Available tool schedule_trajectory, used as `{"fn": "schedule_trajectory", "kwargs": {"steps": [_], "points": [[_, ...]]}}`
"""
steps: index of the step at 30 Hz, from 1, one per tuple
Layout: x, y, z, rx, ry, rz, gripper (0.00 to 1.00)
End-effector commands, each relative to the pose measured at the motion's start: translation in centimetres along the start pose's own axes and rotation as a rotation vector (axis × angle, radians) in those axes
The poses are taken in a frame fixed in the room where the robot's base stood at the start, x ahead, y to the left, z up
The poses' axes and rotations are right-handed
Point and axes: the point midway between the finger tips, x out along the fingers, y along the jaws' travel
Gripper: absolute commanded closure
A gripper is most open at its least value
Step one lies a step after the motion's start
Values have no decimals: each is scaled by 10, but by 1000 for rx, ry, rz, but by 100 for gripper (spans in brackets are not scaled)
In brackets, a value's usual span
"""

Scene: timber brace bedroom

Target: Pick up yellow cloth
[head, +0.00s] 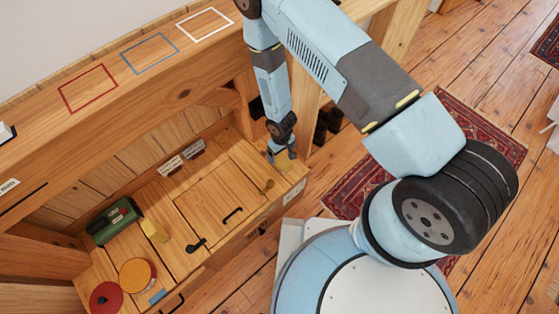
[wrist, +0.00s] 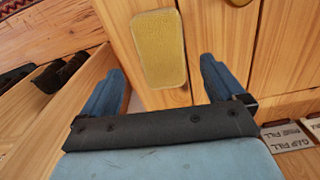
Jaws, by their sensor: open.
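The yellow cloth (wrist: 158,48) is a folded rectangular pad with rounded corners, lying flat on the wooden bench top in the wrist view. My gripper (wrist: 162,66) is open, with one blue finger on each side of the cloth's near part. No contact shows, and I cannot tell the height of the fingers above the wood. In the head view my gripper (head: 282,158) is over the right end of the bench, and a yellowish patch of the cloth (head: 284,164) shows there, mostly hidden by the gripper.
A wooden knob (head: 268,186) is near my gripper. Label cards (head: 170,165) lie at the back. A green box (head: 114,222), yellow block (head: 154,230), orange tin (head: 138,275) and red disc (head: 106,297) are at left. The shelf (head: 110,62) with coloured outlines rises behind. Dark shoes (wrist: 62,72) stand beyond the bench end.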

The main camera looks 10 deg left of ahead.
Motion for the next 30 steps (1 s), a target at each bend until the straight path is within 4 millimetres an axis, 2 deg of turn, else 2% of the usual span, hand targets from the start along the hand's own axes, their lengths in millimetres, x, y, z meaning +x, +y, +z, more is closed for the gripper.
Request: {"fn": "schedule_trajectory", "kwargs": {"steps": [8, 18, 28, 30], "points": [[15, 0, 0, 0, 0, 0, 4], [53, -2, 0, 0, -1, 0, 4], [58, -1, -1, 0, 0, 0, 4], [57, -1, -1, 0, 0, 0, 10]]}}
